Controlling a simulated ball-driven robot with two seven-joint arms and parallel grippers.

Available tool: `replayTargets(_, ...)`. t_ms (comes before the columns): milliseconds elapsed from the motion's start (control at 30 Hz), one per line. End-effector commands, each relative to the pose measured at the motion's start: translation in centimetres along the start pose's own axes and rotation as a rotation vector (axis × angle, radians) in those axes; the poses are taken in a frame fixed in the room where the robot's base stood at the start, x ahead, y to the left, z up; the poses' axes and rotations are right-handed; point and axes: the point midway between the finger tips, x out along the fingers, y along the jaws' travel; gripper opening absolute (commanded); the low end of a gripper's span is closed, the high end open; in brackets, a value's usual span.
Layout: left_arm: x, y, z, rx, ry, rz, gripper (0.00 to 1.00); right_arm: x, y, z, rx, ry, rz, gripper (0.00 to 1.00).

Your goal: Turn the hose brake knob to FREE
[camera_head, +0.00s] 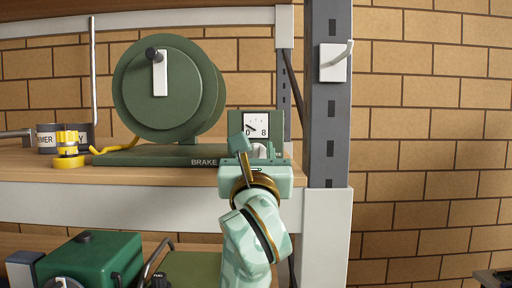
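The green hose reel (158,88) stands on a green base (150,156) on the wooden shelf. The base reads BRAKE, and the rest of the lettering to its right is hidden behind my gripper. A white knob (259,150) shows partly, just below a gauge (256,125) marked 0 and 8. The knob's pointer and FREE mark are not readable.
A grey upright post (328,120) with a white switch lever (335,62) stands close to the right of my gripper. A yellow fitting (68,150) and cans (47,138) sit at the shelf's left. A green machine (95,262) is on the lower shelf.

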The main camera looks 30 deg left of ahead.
Motion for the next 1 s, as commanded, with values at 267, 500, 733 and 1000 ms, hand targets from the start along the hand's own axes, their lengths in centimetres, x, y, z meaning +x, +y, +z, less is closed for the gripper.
replayTargets(267, 0.1, 0.0, 0.0, 0.000, 0.000, 0.000, 0.30, 0.0, 0.3, 0.1, -0.002, -0.002, 0.003, 0.36)
replayTargets(500, 0.1, 0.0, 0.0, 0.000, 0.000, 0.000, 0.00, 0.0, 0.3, 0.1, -0.001, -0.002, 0.004, 0.36)
replayTargets(733, 0.0, 0.0, -0.1, -0.024, 0.000, 0.010, 0.00, 0.3, 0.3, 0.2, -0.001, -0.002, 0.004, 0.36)
replayTargets(1000, 0.0, 0.2, -0.2, -0.157, 0.000, 0.065, 0.00, 1.9, 0.2, 0.4, 0.000, -0.003, 0.004, 0.36)
